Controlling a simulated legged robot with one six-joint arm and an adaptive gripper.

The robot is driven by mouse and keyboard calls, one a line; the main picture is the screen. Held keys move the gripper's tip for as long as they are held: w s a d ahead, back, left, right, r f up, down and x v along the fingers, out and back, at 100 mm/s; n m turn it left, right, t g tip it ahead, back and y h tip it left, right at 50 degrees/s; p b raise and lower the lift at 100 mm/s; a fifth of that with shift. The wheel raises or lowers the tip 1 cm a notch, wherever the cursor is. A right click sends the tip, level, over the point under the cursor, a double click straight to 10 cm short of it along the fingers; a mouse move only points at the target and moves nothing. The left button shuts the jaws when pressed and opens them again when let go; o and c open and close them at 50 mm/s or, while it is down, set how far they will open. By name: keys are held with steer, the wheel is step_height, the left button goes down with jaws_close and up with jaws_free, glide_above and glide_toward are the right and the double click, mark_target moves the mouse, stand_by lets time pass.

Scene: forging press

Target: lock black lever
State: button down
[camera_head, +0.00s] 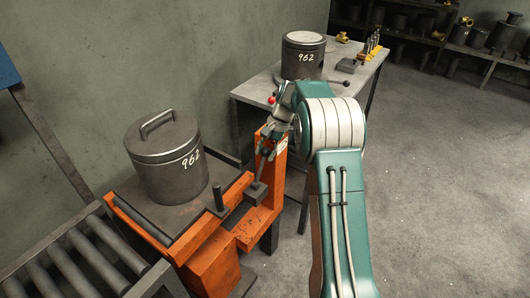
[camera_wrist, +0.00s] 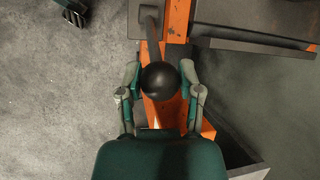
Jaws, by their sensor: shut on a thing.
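The black lever (camera_wrist: 152,42) shows in the wrist view as a dark rod rising from a grey plate to a round black knob (camera_wrist: 160,79). My gripper (camera_wrist: 162,84) has one finger on each side of the knob and is shut on it. In the head view the lever's rod (camera_head: 262,171) stands nearly upright, leaning slightly right, on a dark block on the orange press frame (camera_head: 225,246). There my gripper (camera_head: 268,144) is at the rod's top, and its fingers hide most of the knob.
A lidded grey canister marked 962 (camera_head: 168,165) stands on the press bed left of the lever. A short dark post (camera_head: 218,197) stands between them. Behind is a table (camera_head: 348,103) with another canister (camera_head: 302,57). Rollers (camera_head: 88,255) lie at lower left. Floor at right is clear.

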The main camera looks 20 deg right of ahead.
steer(key=shift+w+d+r, duration=0.1)
steer(key=shift+w, duration=0.05)
steer(key=shift+c, duration=1.3)
jaws_free()
steer(key=shift+w, duration=0.1)
steer(key=shift+d, duration=0.1)
steer(key=v, duration=1.1)
steer(key=shift+d+r, duration=0.25)
steer(key=shift+d, duration=0.05)
